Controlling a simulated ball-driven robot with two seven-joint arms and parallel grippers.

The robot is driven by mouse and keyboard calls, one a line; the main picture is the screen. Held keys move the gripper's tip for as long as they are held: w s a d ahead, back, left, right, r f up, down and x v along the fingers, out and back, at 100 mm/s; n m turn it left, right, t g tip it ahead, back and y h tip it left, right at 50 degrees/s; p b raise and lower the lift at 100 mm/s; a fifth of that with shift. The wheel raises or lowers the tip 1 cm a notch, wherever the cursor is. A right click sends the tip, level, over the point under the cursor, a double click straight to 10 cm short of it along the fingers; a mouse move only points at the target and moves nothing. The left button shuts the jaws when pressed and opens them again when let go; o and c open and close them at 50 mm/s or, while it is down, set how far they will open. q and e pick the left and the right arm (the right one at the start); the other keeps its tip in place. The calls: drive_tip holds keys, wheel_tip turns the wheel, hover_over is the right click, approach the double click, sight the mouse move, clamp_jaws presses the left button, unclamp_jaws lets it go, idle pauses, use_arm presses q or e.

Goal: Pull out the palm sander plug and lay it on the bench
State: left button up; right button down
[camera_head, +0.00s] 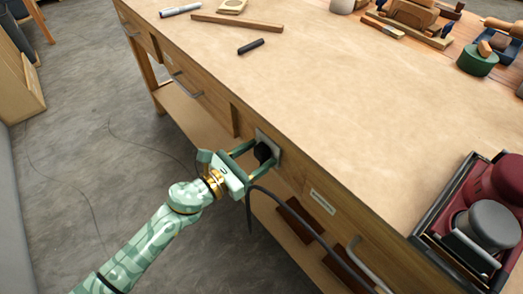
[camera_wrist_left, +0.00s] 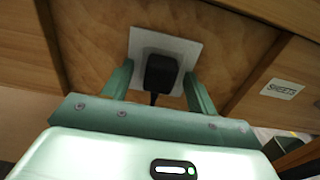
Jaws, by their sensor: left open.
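The black plug (camera_head: 263,152) sits in a pale socket plate (camera_head: 272,140) on the front of the wooden bench (camera_head: 330,120). In the left wrist view the plug (camera_wrist_left: 161,74) is centred on the plate (camera_wrist_left: 186,47), with its cord hanging down. My left gripper (camera_head: 254,158) is open, its two green fingers one on each side of the plug. In the left wrist view a gap shows between the plug and each finger. My right gripper is not in view.
A dark cord (camera_head: 305,222) loops below the socket toward the lower right. A tray (camera_head: 428,229) with a maroon and grey tool (camera_head: 490,222) stands at the right edge. A black marker (camera_head: 250,46) lies near the back left. The middle of the bench top is clear.

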sight(257, 156)
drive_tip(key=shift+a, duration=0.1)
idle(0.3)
use_arm(q)
clamp_jaws()
drive_tip(key=shift+v, duration=1.6)
drive_tip(key=shift+s+a, duration=0.25)
drive_tip(key=shift+a, duration=0.15)
drive_tip(key=shift+v, duration=0.95)
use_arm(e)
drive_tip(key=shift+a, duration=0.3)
